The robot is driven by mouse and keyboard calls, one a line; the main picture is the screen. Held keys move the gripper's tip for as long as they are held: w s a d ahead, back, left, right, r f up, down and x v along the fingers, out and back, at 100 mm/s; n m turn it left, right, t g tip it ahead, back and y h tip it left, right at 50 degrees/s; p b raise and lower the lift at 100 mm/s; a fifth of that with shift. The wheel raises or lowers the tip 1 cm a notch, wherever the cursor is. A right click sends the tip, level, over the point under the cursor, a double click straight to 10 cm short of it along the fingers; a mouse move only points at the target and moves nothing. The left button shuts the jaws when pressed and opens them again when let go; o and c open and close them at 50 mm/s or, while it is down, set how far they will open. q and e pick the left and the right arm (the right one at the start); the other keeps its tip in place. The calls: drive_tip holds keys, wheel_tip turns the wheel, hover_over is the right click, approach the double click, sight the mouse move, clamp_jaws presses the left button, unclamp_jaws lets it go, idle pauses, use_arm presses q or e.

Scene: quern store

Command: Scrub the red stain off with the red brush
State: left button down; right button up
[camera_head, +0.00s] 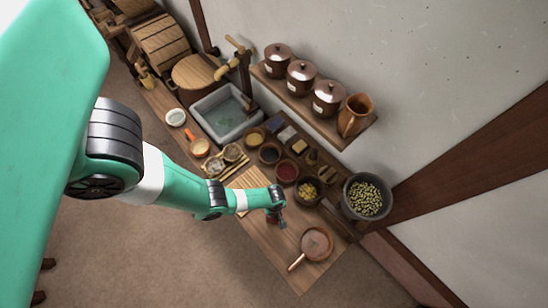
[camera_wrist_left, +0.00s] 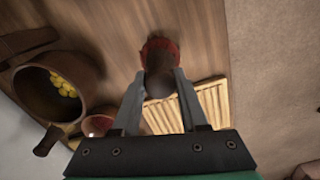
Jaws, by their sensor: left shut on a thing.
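My left gripper (camera_head: 279,216) hangs low over the wooden counter (camera_head: 262,240), right of the slatted mat and left of a copper pan. In the left wrist view, its two fingers (camera_wrist_left: 162,88) are shut on the dark handle of the red brush (camera_wrist_left: 160,66). The brush's red bristles (camera_wrist_left: 152,45) show just past the handle, over the wood. I cannot tell whether they touch the counter. In the head view, the brush is too small and covered to make out clearly. I cannot make out the red stain in either view. My right gripper is not in view.
The slatted mat (camera_wrist_left: 212,101) lies close by the gripper. A bowl with yellow pieces (camera_head: 307,191), a red-filled bowl (camera_head: 286,172), the copper pan (camera_head: 316,243) and a pot of green beans (camera_head: 367,196) stand around. A stone basin (camera_head: 207,106) is farther back.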

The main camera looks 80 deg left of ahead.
use_arm(q)
drive_tip(key=shift+r+p, duration=1.95)
drive_tip(key=shift+r, duration=0.4)
